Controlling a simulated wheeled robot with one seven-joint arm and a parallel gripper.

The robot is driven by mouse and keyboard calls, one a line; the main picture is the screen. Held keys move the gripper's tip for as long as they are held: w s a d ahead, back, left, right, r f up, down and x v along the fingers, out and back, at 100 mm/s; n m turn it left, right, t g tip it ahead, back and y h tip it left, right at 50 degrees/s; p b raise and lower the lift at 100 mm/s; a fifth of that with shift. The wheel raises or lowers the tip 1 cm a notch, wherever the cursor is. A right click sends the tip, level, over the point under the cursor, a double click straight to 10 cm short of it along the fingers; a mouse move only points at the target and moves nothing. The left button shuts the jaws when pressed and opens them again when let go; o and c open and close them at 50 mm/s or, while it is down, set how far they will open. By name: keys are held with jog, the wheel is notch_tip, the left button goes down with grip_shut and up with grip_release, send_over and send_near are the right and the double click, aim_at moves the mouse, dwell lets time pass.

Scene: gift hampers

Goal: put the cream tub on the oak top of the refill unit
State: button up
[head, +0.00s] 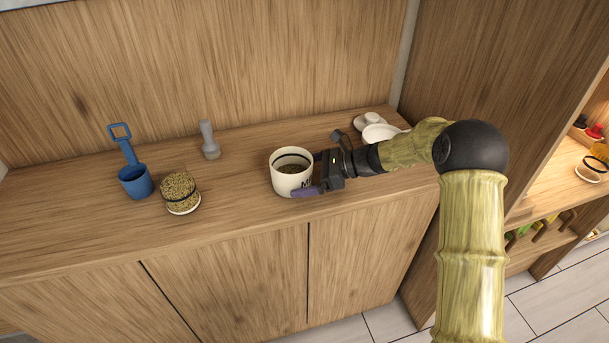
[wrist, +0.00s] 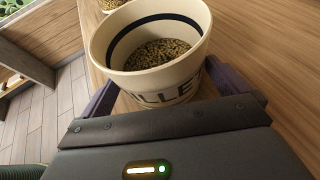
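The cream tub (head: 292,181) has a dark band inside its rim, dark lettering and grain-like contents. It appears to stand upright on the wooden top (head: 235,208) of a low cabinet, which looks like the oak top of the refill unit. My gripper (head: 309,175) reaches in from the right, low down, with a purple finger on either side of the tub. In the wrist view, the tub (wrist: 180,82) sits between the fingers, and slim gaps seem to show beside its lower wall. The far finger is mostly hidden in the head view.
A blue scoop (head: 135,182), a grain-filled jar (head: 180,192) and a grey stamper-like object (head: 208,140) stand to the left. White dishes (head: 380,132) are behind my arm. A tall wooden shelf unit (head: 500,60) rises on the right. The top between the grey object and the tub is clear.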

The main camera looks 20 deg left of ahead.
jog(key=b+v, duration=0.1)
jog(key=v, duration=1.1)
jog(key=shift+s+r, duration=0.1)
jog(key=shift+s, duration=0.05)
